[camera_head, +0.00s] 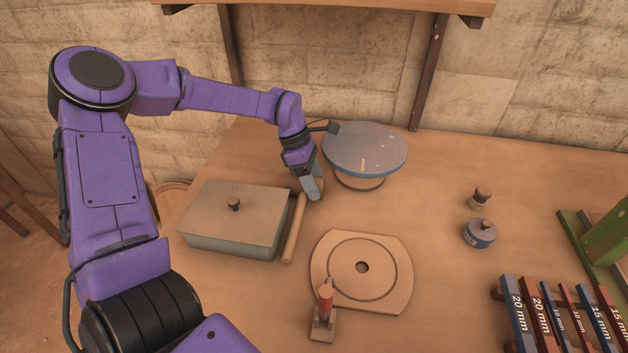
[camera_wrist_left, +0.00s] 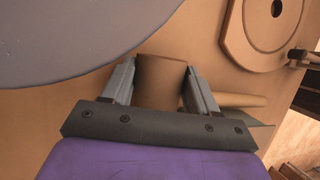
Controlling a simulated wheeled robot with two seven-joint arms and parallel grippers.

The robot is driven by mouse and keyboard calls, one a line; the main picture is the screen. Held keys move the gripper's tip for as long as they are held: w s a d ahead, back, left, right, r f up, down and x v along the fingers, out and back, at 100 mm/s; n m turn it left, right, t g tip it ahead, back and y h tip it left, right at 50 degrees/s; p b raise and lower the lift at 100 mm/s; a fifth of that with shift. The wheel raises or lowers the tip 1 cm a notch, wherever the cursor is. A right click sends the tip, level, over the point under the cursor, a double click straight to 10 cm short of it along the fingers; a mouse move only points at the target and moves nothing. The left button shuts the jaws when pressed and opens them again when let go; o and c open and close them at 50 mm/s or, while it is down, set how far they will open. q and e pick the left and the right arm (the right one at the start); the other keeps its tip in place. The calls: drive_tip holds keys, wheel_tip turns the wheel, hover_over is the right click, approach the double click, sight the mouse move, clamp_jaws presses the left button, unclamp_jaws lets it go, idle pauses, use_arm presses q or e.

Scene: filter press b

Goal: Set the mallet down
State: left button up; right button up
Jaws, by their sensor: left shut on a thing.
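The mallet has a brown, cylinder-like head and a pale wooden handle (camera_head: 294,230). My left gripper (camera_head: 314,188) points down and is shut on the mallet's head, which shows between the two grey fingers in the left wrist view (camera_wrist_left: 160,82). In the head view the fingers hide most of the head. The handle runs toward the front of the table, close along the right side of a grey lidded box (camera_head: 225,212). I cannot tell whether the mallet touches the table. My right gripper is not in view.
A grey-blue round disc (camera_head: 365,147) stands right behind the left gripper. A blue tin (camera_head: 481,234) and labelled bars (camera_head: 535,318) are at the right.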

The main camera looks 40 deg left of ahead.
use_arm(q)
drive_tip(key=shift+w+a+f, duration=0.1)
drive_tip(key=shift+a+f, duration=0.1)
drive_tip(key=shift+f, duration=0.2)
drive_tip(key=shift+d+r, duration=0.1)
drive_tip(key=o, duration=1.3)
drive_tip(key=shift+f, duration=0.2)
drive_tip(key=shift+r, duration=0.1)
